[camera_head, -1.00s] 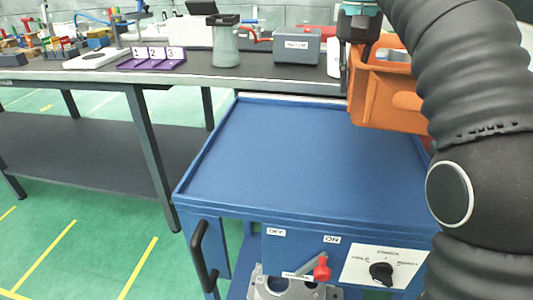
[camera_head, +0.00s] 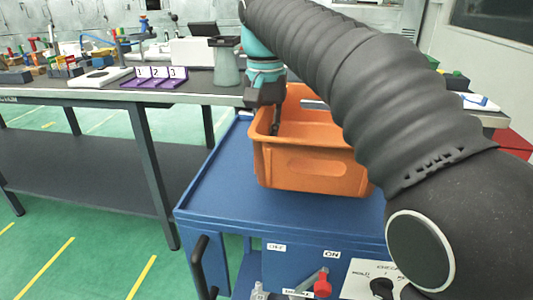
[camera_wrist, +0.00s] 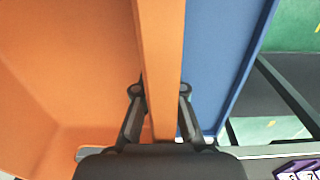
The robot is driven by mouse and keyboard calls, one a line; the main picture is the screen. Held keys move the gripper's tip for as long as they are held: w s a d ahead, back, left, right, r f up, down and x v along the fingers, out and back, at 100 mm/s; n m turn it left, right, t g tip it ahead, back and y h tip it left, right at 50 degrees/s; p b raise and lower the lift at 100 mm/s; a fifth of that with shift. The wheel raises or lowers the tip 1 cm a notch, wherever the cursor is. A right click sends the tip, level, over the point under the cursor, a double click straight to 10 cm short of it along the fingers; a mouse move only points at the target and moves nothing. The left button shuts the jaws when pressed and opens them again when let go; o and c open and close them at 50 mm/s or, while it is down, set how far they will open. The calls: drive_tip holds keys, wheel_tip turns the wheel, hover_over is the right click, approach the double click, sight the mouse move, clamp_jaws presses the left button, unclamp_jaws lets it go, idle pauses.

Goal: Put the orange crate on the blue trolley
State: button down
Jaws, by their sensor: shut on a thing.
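The orange crate (camera_head: 312,168) is over the blue trolley (camera_head: 222,190) in the head view, upright and looking empty where its inside shows. My gripper (camera_head: 272,118) is shut on the crate's left wall. In the wrist view my gripper (camera_wrist: 159,90) has one finger on each side of the orange crate wall (camera_wrist: 160,50), with the crate's inside at left and the blue trolley top (camera_wrist: 215,60) at right. I cannot tell whether the crate's base touches the trolley top. My arm hides the crate's right part and the trolley's right side.
A dark workbench (camera_head: 100,95) stands behind and left, with a purple number stand (camera_head: 155,78) and a grey-green container (camera_head: 226,62) on it. The trolley has a black handle (camera_head: 201,265) and a red lever (camera_head: 322,285) at its front. The trolley top's left part is bare.

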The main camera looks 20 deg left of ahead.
drive_tip(key=shift+s+f+b, duration=0.1)
drive_tip(key=shift+f+b, duration=0.35)
drive_tip(key=shift+f, duration=1.6)
drive_tip(key=c, duration=1.3)
unclamp_jaws()
drive_tip(key=shift+f, duration=0.15)
drive_tip(key=shift+o, duration=0.2)
